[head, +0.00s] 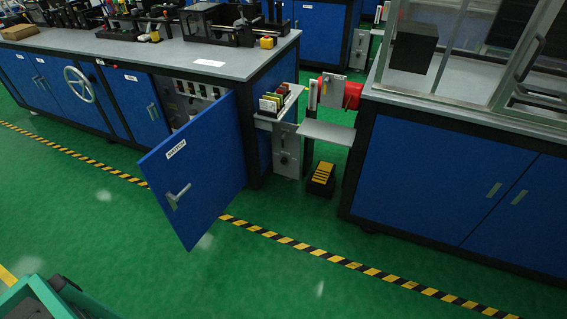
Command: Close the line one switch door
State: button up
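The blue switch door (200,170) stands wide open at the right end of the left workbench. It swings out over the floor, with a white label near its top and a grey lever handle (177,196) near its free edge. Behind it the open compartment (188,97) shows a grey panel with several switches, partly hidden by the door. My gripper is not in view.
The left workbench (150,55) carries black machines and has a handwheel (79,85). A second blue cabinet (450,180) stands at right. Between them are a small grey shelf (327,132) and a black-yellow block (321,178). The green floor before the door is clear, crossed by striped tape (300,246).

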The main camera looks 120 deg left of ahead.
aim_at(207, 154)
jog(key=u, duration=4.2)
jog(key=i, duration=1)
jog(key=z, duration=0.15)
jog(key=k, duration=0.4)
jog(key=z, duration=0.05)
